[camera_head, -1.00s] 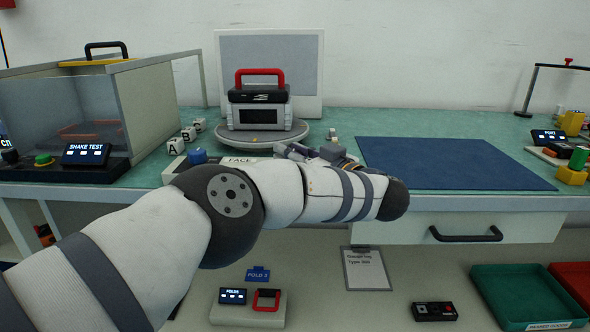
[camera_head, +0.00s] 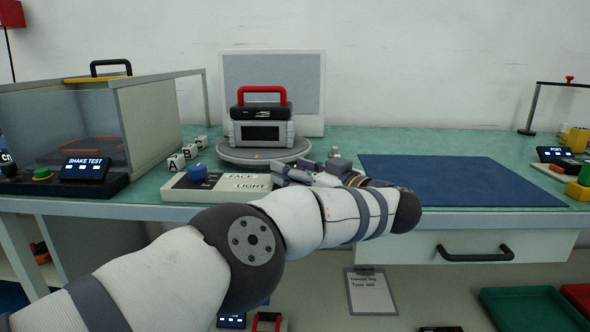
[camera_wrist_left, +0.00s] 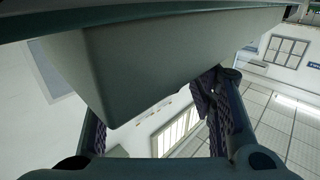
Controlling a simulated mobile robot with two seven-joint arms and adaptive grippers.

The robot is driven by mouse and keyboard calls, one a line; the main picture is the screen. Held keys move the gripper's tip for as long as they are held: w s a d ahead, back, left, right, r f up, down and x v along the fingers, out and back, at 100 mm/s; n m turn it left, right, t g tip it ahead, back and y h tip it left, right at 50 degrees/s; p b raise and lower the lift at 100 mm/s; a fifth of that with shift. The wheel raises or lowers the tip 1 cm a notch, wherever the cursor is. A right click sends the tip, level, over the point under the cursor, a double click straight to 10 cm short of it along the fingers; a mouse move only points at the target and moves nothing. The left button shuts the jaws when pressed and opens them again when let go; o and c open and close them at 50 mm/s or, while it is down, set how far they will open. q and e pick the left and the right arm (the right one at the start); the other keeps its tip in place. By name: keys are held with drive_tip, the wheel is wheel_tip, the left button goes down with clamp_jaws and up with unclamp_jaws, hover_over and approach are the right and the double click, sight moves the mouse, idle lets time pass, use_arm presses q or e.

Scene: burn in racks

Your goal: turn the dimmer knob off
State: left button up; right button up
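My left gripper (camera_head: 292,174) is just right of the panel, apart from the knob, with my forearm across the bench's front edge. In the left wrist view the two fingers (camera_wrist_left: 155,112) are spread apart, with nothing clearly held. A large grey-green block-like shape (camera_wrist_left: 150,55) fills the upper part of that view; I cannot tell what it is. My right gripper is not in view.
A case with a red handle (camera_head: 262,125) stands on a round turntable (camera_head: 240,155) behind the panel. The shake-test enclosure (camera_head: 150,115) is at left, with lettered cubes (camera_head: 183,157) beside it. A clear blue mat (camera_head: 455,180) lies to the right.

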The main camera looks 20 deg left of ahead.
use_arm(q)
drive_tip(key=v, duration=0.7)
drive_tip(key=shift+s+d, duration=0.15)
drive_tip(key=shift+d, duration=0.1)
